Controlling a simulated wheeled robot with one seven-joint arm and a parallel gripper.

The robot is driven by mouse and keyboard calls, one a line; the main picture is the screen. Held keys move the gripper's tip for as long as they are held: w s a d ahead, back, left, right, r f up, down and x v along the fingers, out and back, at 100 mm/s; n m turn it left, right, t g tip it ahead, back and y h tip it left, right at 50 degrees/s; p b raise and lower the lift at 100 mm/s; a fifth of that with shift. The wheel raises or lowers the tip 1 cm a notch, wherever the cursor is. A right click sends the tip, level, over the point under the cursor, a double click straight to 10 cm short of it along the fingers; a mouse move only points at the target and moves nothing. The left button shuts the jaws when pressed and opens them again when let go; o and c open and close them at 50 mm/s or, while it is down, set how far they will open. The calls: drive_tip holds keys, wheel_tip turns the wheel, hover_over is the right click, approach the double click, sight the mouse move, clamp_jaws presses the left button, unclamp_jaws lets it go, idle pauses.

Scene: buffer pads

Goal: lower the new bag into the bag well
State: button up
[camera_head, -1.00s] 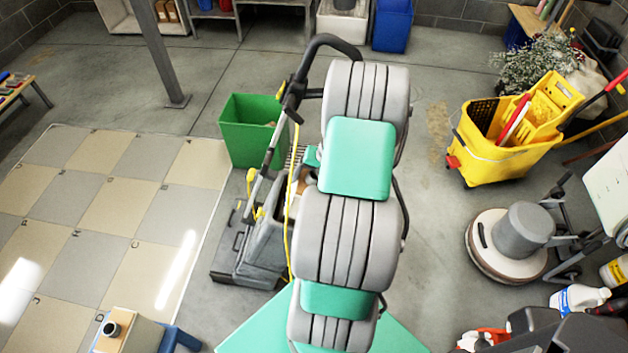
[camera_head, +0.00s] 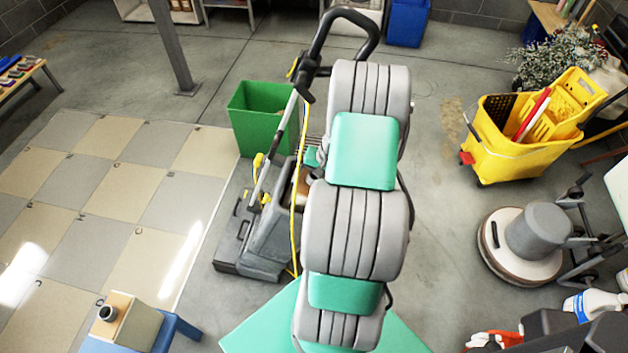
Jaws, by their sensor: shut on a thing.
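A grey upright floor machine (camera_head: 262,243) with a black looped handle (camera_head: 314,50) and a yellow cord stands on the floor left of my arm. A small brown patch (camera_head: 302,188) shows in its body, partly behind my arm; I cannot tell whether it is the bag. The bag well cannot be made out. My grey and green arm reaches up the middle of the view and covers part of the machine. My gripper is hidden. A beige block with a dark round collar (camera_head: 130,320) sits on a blue stool (camera_head: 168,338) at the lower left.
A green bin (camera_head: 262,118) stands behind the machine. A yellow mop bucket (camera_head: 530,135) and a round floor scrubber (camera_head: 525,240) stand on the right. White bottles (camera_head: 590,303) are at the lower right. Checkered tiles (camera_head: 100,190) on the left are clear.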

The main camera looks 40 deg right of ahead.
drive_tip(key=shift+b+x, duration=1.45)
drive_tip(key=shift+x, duration=0.95)
drive_tip(key=o, duration=1.8)
drive_tip(key=shift+c, duration=0.2)
drive_tip(key=shift+d+r, duration=0.1)
drive_tip(key=v, duration=0.7)
drive_tip(key=shift+r, duration=0.15)
drive_tip(key=p+v, duration=0.4)
drive_tip(key=v, duration=0.1)
drive_tip(key=shift+r, duration=0.25)
drive_tip(key=shift+f, duration=0.1)
